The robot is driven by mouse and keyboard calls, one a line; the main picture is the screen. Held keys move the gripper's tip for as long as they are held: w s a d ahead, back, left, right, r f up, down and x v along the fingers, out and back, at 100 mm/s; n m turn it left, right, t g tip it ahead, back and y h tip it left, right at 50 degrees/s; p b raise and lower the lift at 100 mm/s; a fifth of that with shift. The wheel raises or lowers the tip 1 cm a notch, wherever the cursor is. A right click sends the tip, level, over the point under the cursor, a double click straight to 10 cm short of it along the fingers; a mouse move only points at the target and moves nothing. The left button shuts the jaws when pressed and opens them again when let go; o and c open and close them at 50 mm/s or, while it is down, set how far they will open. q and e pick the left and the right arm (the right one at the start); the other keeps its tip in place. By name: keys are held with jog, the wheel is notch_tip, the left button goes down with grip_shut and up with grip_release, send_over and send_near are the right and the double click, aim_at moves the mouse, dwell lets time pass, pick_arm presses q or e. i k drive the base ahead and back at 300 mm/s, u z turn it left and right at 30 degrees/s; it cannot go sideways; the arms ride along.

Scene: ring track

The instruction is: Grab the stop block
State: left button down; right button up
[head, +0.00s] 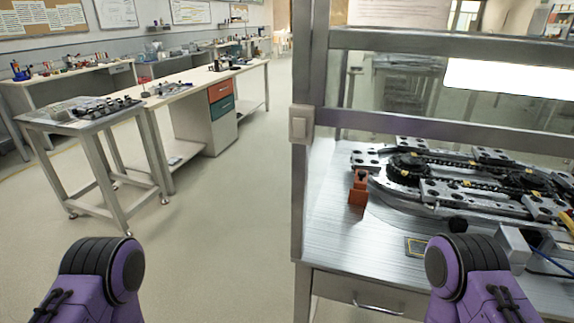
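A small orange-brown block (358,190) stands on the metal workbench (325,200), close to its left side and just left of the ring track (440,185). It looks like the stop block; it has a notched top and nothing touches it from my side. My two purple arms show only as links with black joints at the bottom left and bottom right of the head view. Neither gripper shows, so I cannot see what they hold.
A metal frame post (302,130) rises at the bench's left edge, with crossbars behind the track. A grey box (512,248) with a blue cable sits at the front right. A small table (75,115) stands at the left. Open floor (225,200) lies between.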

aim_at(361, 181)
jog(key=u, duration=1.85)
jog(key=i, duration=1.7)
jog(key=z, duration=3.05)
jog(key=i, duration=0.45)
jog(key=z, duration=0.1)
